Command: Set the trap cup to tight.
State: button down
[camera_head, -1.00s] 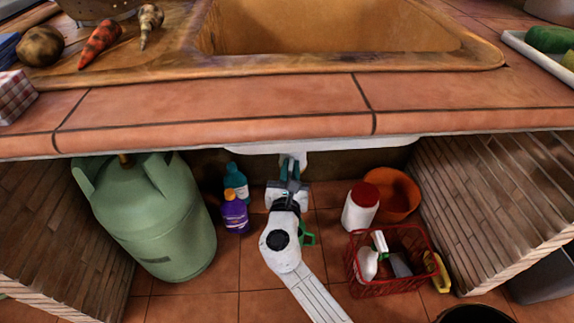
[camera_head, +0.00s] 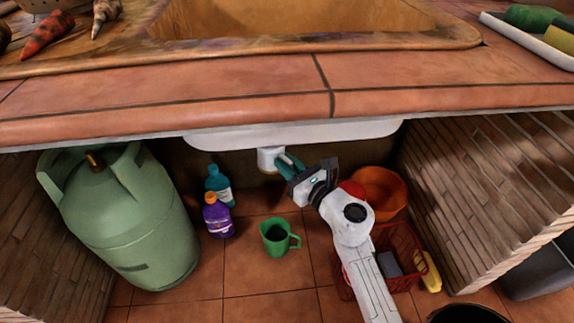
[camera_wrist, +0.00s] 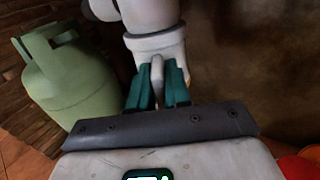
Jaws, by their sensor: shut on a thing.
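The trap cup (camera_head: 268,160) is a white cylinder hanging under the white sink underside, in the gap below the counter. It also shows in the wrist view (camera_wrist: 157,46), with a pale tab (camera_wrist: 157,75) sticking out toward my gripper. My gripper (camera_head: 284,165) comes at the cup from the right. In the wrist view its teal fingers (camera_wrist: 158,88) sit on either side of the tab and are shut on it. The cup's far side is hidden, and I see no tight or loose mark.
A green jug (camera_head: 277,238) stands on the floor below. Teal (camera_head: 218,187) and purple (camera_head: 216,216) bottles stand left of it, beside a green gas cylinder (camera_head: 130,225). An orange bowl (camera_head: 386,188) and a red basket (camera_head: 408,245) are at the right. The counter edge (camera_head: 220,110) overhangs.

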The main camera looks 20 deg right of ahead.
jog(key=shift+w+d+r+n+y, duration=0.1)
jog(key=shift+w+d+n+y, duration=0.05)
jog(key=shift+d+n+y, duration=0.15)
jog(key=c, duration=1.2)
grip_release()
jog(key=shift+o, duration=0.2)
jog(key=shift+a, duration=0.15)
jog(key=p+v, duration=0.3)
jog(key=v, duration=0.7)
jog(key=shift+s, duration=0.35)
jog(key=shift+d, duration=0.2)
